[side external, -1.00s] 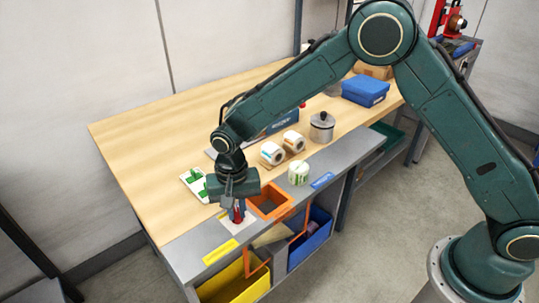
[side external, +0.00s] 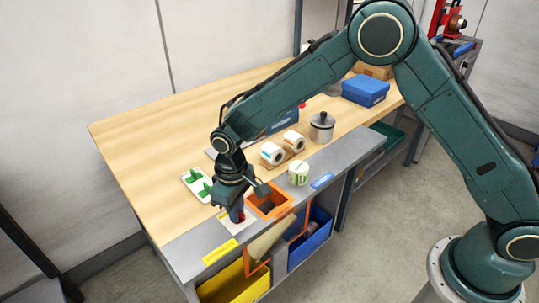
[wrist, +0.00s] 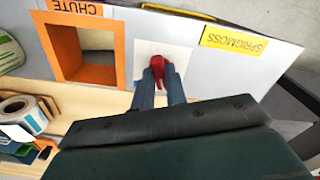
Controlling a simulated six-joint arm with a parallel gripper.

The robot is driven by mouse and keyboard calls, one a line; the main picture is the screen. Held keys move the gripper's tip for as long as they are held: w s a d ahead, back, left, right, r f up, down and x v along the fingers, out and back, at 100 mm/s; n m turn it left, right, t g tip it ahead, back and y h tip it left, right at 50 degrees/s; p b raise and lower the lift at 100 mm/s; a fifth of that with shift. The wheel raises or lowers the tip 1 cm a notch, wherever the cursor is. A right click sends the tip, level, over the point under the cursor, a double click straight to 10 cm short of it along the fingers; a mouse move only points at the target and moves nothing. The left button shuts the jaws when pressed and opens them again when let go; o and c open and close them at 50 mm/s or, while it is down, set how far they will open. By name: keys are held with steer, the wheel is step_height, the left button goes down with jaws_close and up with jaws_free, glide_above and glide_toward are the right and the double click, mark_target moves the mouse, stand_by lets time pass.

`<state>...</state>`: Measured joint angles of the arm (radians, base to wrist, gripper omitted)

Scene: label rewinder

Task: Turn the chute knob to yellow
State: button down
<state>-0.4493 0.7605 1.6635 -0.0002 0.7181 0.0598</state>
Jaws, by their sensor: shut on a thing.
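The red chute knob (wrist: 158,66) sits on a white plate (wrist: 180,55) in the grey ledge, beside the orange-framed chute opening (wrist: 103,76). My gripper (wrist: 160,78) is shut on the knob, one blue-grey finger on each side of it. In the side view my gripper (side external: 238,211) points down over the plate, and only a little red of the knob shows. A yellow label (side external: 220,252) lies on the ledge left of the knob and a blue label (side external: 321,180) lies to the right. A tan flap (side external: 266,243) hangs tilted below the chute, above a yellow bin (side external: 222,286) and a blue bin (side external: 322,230).
A green-and-white roll (side external: 298,173) stands on the ledge right of the chute. White label rolls (side external: 272,153), a metal pot (side external: 321,126) and a blue box (side external: 365,90) stand on the wooden table. A white tray with green pieces (side external: 196,183) lies behind my gripper.

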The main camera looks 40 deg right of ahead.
steer(key=shift+n, duration=1.3)
steer(key=shift+r, duration=0.1)
steer(key=c, duration=1.4)
jaws_free()
steer(key=shift+c, duration=0.2)
step_height(320, 180, up, 14)
